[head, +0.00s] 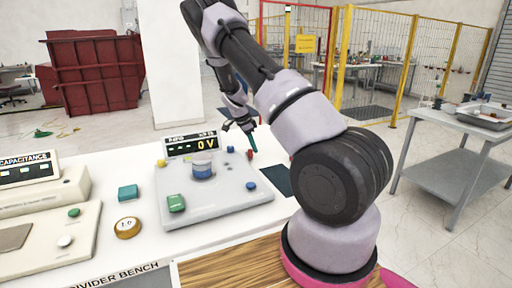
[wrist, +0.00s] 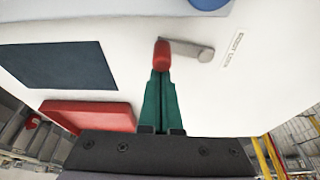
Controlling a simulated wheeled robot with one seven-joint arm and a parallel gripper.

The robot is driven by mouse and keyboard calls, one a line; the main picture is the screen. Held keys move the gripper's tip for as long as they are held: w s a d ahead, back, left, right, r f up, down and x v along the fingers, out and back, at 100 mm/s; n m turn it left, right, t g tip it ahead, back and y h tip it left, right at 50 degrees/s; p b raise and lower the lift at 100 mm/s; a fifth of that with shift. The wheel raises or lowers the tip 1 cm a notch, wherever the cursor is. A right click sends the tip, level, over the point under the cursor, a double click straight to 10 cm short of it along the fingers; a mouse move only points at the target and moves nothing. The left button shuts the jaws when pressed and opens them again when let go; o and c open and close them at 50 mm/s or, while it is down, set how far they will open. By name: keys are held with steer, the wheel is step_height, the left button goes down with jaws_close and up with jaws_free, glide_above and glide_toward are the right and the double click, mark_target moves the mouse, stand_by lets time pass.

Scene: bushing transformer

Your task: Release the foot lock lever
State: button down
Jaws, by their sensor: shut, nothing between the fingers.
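The foot lock lever is a short grey bar (wrist: 190,50) with a red knob (wrist: 162,56) at its left end. In the wrist view it lies on the white bench surface beside a small printed label (wrist: 232,46). The red knob also shows small in the head view (head: 250,155). My gripper (wrist: 162,74) has green fingers, pressed together with nothing between them. Their tips are right at the near side of the red knob; I cannot tell if they touch. In the head view my gripper (head: 253,148) points down at the bench, right of the voltage display.
A grey test unit (head: 225,200) with a 0 V display (head: 191,144) stands left of my gripper. A dark mat (wrist: 58,65) lies left of the lever. A steel table (head: 455,150) stands at right.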

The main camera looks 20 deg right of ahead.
steer(key=shift+a, duration=0.4)
stand_by(0.4)
steer(key=shift+d, duration=0.35)
steer(key=d, duration=0.2)
steer(key=shift+s+d, duration=0.25)
steer(key=shift+d, duration=0.15)
steer(key=shift+w+r, duration=0.1)
steer(key=shift+r, duration=0.55)
steer(key=v, duration=0.8)
steer(key=shift+r, duration=0.25)
steer(key=shift+a, duration=0.1)
